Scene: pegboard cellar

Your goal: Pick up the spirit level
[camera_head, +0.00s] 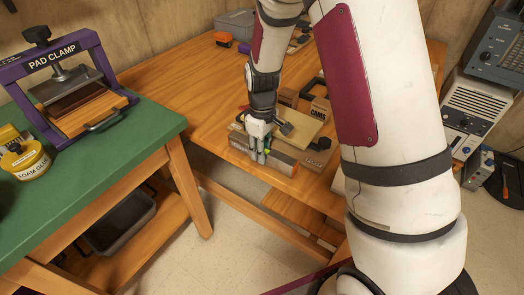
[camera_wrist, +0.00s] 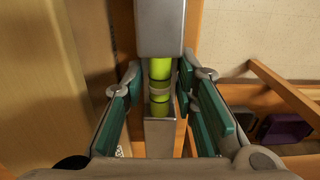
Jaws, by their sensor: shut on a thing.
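The spirit level is a grey metal bar (camera_head: 281,162) near the front edge of the wooden table, in the head view. In the wrist view the level (camera_wrist: 160,28) runs up the middle, with a bright green vial at its centre. My gripper (camera_head: 260,154) points down over the level, its fingers on either side of the bar. In the wrist view my gripper (camera_wrist: 159,88) is shut on the level around the vial. I cannot tell whether the level still touches the table.
A green-topped bench (camera_head: 120,150) with a purple pad clamp (camera_head: 20,97) stands at left. Electronic equipment (camera_head: 480,105) stands at right. Floor lies beyond the table's front edge.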

